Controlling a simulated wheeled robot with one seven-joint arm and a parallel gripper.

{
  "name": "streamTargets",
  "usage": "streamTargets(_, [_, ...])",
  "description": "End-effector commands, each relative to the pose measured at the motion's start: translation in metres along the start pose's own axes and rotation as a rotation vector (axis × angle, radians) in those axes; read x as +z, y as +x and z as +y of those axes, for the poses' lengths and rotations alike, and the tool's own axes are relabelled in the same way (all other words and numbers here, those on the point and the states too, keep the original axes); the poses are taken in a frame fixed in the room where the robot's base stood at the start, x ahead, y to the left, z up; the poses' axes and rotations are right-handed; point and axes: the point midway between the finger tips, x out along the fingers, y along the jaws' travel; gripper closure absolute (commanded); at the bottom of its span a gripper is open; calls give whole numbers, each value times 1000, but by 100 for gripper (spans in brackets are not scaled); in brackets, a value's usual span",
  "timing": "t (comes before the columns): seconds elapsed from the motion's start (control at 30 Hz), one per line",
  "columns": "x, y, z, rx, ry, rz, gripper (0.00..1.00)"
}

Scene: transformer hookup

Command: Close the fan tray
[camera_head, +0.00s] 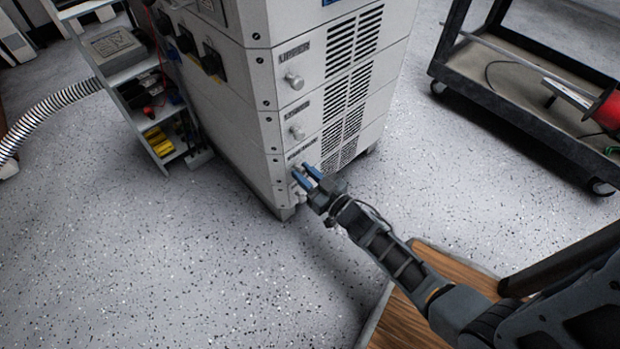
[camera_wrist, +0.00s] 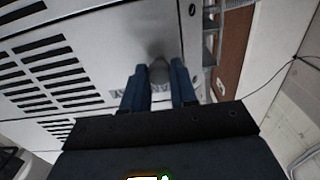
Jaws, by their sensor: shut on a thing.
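The light grey cabinet (camera_head: 237,105) has stacked front panels with vent slots and round knobs, with an upper one marked "UPPER". The lowest panel (camera_head: 345,158), with a label I cannot read clearly, looks flush with those above; I take it as the fan tray. My gripper (camera_head: 305,176) is at this panel's left part, with blue fingers shut on its knob. In the wrist view, the grey knob (camera_wrist: 159,72) sits between the two blue fingers of my gripper (camera_wrist: 158,84). The fingers partly hide the knob and the label.
A dark cart (camera_head: 450,68) with a red spool (camera_head: 608,108) stands at the right. A small shelf unit (camera_head: 140,100) and a ribbed hose (camera_head: 50,108) are at the left. A wooden surface (camera_head: 405,322) lies below my arm. The speckled floor in front is clear.

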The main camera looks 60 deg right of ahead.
Motion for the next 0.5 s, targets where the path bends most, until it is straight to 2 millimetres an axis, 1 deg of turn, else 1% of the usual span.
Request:
streamTargets(0.03, [-1, 3, 0, 1, -1, 0, 100])
streamTargets(0.13, [-1, 4, 0, 0, -2, 0, 100])
streamTargets(0.17, [-1, 4, 0, 0, -2, 0, 71])
streamTargets(0.4, [-1, 3, 0, 0, -1, 0, 49])
streamTargets(0.5, [-1, 3, 0, 0, -1, 0, 49])
